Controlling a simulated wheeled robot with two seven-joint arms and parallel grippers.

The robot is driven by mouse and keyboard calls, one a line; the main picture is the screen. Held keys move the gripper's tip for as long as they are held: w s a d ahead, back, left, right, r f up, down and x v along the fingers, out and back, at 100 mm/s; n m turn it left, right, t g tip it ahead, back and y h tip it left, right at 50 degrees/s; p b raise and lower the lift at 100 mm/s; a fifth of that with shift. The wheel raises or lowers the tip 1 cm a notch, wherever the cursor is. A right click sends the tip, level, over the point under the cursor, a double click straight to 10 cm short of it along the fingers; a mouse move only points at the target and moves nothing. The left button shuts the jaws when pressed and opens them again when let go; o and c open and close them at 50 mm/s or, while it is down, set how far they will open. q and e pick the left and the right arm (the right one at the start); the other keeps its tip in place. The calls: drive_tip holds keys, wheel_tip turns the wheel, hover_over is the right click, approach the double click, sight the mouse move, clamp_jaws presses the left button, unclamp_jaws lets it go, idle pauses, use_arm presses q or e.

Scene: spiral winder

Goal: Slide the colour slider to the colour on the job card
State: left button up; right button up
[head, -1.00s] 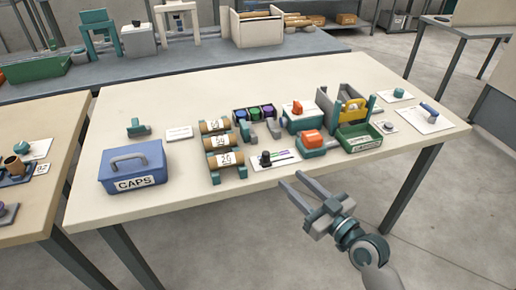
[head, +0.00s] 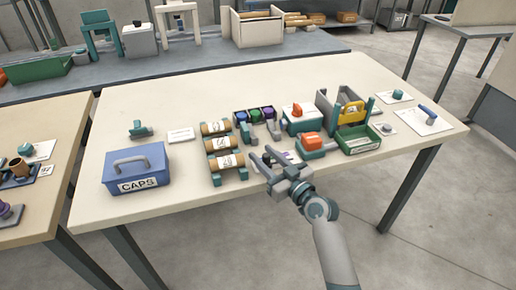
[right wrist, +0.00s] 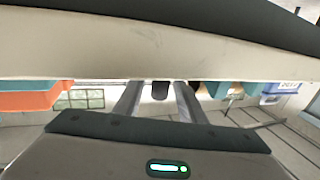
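The colour slider's white plate (head: 292,155) lies near the front edge of the table, right of the paper tubes. A bit of purple marking shows on it. My right gripper (head: 263,156) is over this plate and hides most of it, including the slider knob. In the right wrist view its two fingers (right wrist: 158,102) are apart, and a small dark knob (right wrist: 160,91) shows between them. I cannot tell whether they touch it. A white card (head: 181,135) lies left of the tubes; its print is too small to read. My left gripper is not in view.
Labelled tubes (head: 225,161) on a teal rack stand close left of the gripper. A teal block with an orange top (head: 310,142) and a green tray (head: 358,139) are close right. A blue CAPS box (head: 136,168) stands at left.

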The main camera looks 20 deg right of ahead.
drive_tip(key=x, duration=0.3)
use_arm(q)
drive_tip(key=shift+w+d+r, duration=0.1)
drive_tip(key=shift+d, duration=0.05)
use_arm(e)
drive_tip(key=shift+w, duration=0.15)
drive_tip(key=shift+c, duration=0.3)
